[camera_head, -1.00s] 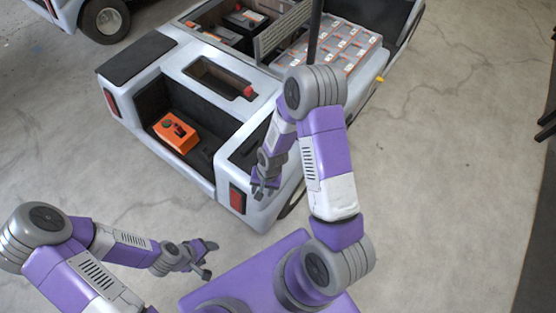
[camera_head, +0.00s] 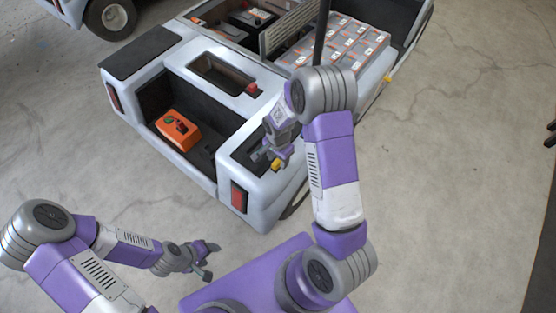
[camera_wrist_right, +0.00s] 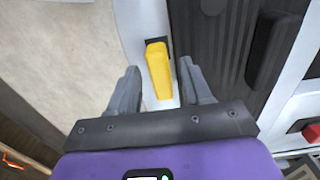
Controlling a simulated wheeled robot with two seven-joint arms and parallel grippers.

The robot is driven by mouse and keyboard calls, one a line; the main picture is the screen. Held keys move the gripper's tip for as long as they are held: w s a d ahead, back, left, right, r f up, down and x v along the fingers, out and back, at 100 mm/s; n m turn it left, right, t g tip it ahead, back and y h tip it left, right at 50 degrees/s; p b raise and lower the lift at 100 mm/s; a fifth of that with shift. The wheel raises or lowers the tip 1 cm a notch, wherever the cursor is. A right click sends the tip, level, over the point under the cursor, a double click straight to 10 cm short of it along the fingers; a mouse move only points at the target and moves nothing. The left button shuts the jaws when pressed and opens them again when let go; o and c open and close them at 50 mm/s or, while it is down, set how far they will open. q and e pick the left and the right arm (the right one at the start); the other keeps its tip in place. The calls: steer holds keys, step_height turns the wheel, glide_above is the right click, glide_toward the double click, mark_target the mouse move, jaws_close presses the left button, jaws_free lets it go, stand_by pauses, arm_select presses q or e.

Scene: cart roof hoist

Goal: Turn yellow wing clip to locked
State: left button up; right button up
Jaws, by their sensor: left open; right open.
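The yellow wing clip (camera_wrist_right: 158,68) shows in the right wrist view on the pale cart edge beside a black ribbed panel. Its long side points toward my gripper. My right gripper (camera_wrist_right: 160,85) is open, with one finger on each side of the clip and visible gaps to both. In the head view the clip (camera_head: 276,164) is a small yellow patch at the cart's near right corner, partly hidden by my right gripper (camera_head: 270,157). My left gripper (camera_head: 210,261) is open and empty, low over the floor, away from the cart.
The pale cart (camera_head: 180,62) has an open rear bay with an orange box (camera_head: 177,130). A red knob (camera_head: 253,88) stands on its top. Another yellow part (camera_head: 387,78) is on the right side.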

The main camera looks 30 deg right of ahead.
steer(key=shift+f, duration=0.1)
jaws_close()
steer(key=shift+n, duration=0.4)
steer(key=n, duration=0.3)
steer(key=shift+w+a+n+p, duration=0.15)
steer(key=shift+w+n+p, duration=0.05)
steer(key=shift+n+p, duration=0.1)
steer(key=n, duration=0.4)
steer(key=shift+w+a+n, duration=0.1)
steer(key=shift+a+n, duration=0.1)
steer(key=shift+n, duration=0.1)
steer(key=n, duration=0.2)
steer(key=n+p, duration=0.1)
steer(key=n, duration=0.1)
steer(key=shift+a+n, duration=0.2)
steer(key=shift+n, duration=0.1)
steer(key=shift+a+n, duration=0.15)
steer(key=shift+n, duration=0.95)
steer(key=shift+a+n, duration=0.1)
steer(key=shift+n, duration=1)
